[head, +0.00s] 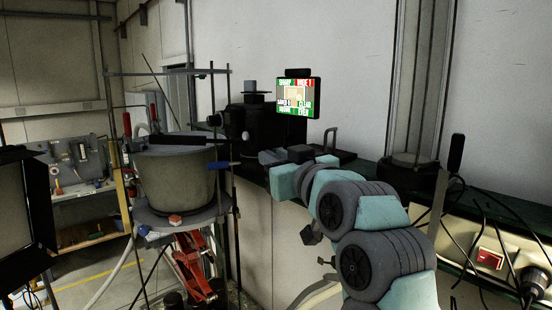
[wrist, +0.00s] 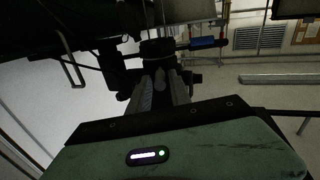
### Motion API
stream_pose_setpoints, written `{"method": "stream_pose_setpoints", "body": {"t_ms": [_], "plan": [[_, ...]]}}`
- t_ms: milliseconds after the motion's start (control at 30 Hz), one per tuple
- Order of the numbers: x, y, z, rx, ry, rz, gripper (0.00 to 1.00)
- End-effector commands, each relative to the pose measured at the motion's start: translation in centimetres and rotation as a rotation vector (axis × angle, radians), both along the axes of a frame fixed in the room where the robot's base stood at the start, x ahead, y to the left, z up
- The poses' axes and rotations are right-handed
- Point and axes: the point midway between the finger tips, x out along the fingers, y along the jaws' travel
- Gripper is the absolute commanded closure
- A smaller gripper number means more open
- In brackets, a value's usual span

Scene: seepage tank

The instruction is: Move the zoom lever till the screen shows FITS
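The screen (head: 296,98) stands on the black camera-like device (head: 254,124) in the head view. It shows red, green and white patches around a small frame; its lettering is too small to read surely, and I cannot make out FITS. My gripper (head: 268,157) is low beside the device, on its right. In the wrist view my gripper's fingers (wrist: 165,92) point toward a dark cylindrical part (wrist: 157,48). I cannot make out the zoom lever surely, nor whether the fingers touch anything. The gap between the fingertips is too dark to judge.
A large grey pot (head: 178,180) stands on a rod frame left of the device, above a red jack (head: 195,262). A blue-ended bar (head: 222,165) juts out beside the pot. A dark ledge (head: 365,172) runs along the wall. Cables hang at the right.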

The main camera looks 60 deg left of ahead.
Motion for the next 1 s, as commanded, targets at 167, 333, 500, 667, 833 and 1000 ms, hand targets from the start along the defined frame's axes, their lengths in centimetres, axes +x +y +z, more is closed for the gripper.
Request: {"method": "stream_pose_setpoints", "body": {"t_ms": [167,333,500,667,833,1000], "plan": [[0.0,-0.02,0.0,0.0,0.0,0.0,0.9],[0.0,-0.03,0.0,0.0,0.0,0.0,1.0],[0.0,-0.03,-0.01,0.0,0.0,0.0,1.0],[0.0,-0.03,0.01,0.0,0.0,0.0,1.0],[0.0,-0.03,0.01,0.0,0.0,0.0,1.0],[0.0,-0.04,0.01,0.0,0.0,0.0,1.0]]}}
